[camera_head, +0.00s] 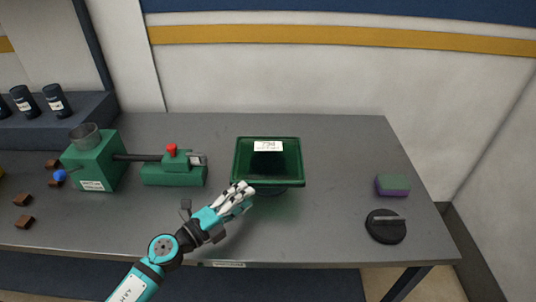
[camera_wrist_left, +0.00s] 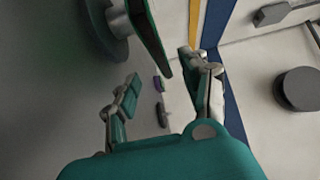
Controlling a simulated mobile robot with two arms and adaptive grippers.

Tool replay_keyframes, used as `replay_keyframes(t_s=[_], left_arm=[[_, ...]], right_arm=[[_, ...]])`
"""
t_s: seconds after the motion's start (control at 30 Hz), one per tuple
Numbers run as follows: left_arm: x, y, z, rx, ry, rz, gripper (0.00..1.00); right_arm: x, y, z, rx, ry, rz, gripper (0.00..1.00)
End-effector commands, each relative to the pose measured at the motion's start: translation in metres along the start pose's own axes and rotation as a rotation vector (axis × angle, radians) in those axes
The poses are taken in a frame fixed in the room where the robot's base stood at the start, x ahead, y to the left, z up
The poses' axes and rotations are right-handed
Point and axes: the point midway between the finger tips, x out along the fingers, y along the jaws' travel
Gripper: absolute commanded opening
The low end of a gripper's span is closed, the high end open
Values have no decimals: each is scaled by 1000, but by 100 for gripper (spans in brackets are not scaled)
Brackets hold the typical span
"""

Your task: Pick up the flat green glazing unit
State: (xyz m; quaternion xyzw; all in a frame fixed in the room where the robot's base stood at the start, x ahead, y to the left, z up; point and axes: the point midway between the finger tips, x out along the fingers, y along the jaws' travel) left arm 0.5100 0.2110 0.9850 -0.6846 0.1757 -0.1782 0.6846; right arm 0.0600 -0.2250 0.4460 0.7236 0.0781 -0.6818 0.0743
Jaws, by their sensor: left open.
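The flat green glazing unit (camera_head: 270,170) is a square, dark green panel with a raised rim and a white label at its far edge. It rests raised on a round stand in the middle of the table. My left gripper (camera_head: 240,193) is open and empty at its near left corner. In the left wrist view the unit shows as a thin green edge (camera_wrist_left: 152,40) that reaches toward the space between the spread fingers (camera_wrist_left: 165,92). I cannot tell whether a finger touches it. My right gripper is not in view.
A green machine (camera_head: 97,162) with a green clamp block (camera_head: 174,172) stands to the left. A green and purple sponge (camera_head: 392,186) and a black round disc with a handle (camera_head: 385,228) lie at the right. The grey table (camera_head: 330,230) is clear in front of the unit.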

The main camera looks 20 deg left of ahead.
Motion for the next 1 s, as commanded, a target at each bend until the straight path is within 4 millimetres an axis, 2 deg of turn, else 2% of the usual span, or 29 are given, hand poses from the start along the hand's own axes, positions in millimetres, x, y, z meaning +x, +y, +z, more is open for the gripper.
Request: replay_keyframes(t_s=[0.03,0.13,0.33,0.47,0.73,0.87,1.0], left_arm=[[12,-5,0,-1,-1,-5,46],[31,-4,0,0,0,-4,46],[50,-1,0,-1,0,-2,46],[59,-2,-2,-3,-1,-3,46],[97,-3,-7,-2,-1,-3,46],[103,-2,-7,-1,0,-1,46],[103,-2,-7,0,0,-1,46]], right_arm=[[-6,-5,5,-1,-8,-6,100],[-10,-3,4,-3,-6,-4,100],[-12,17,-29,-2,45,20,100],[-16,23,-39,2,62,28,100],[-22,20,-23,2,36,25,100],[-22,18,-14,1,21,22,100],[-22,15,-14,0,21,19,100]])
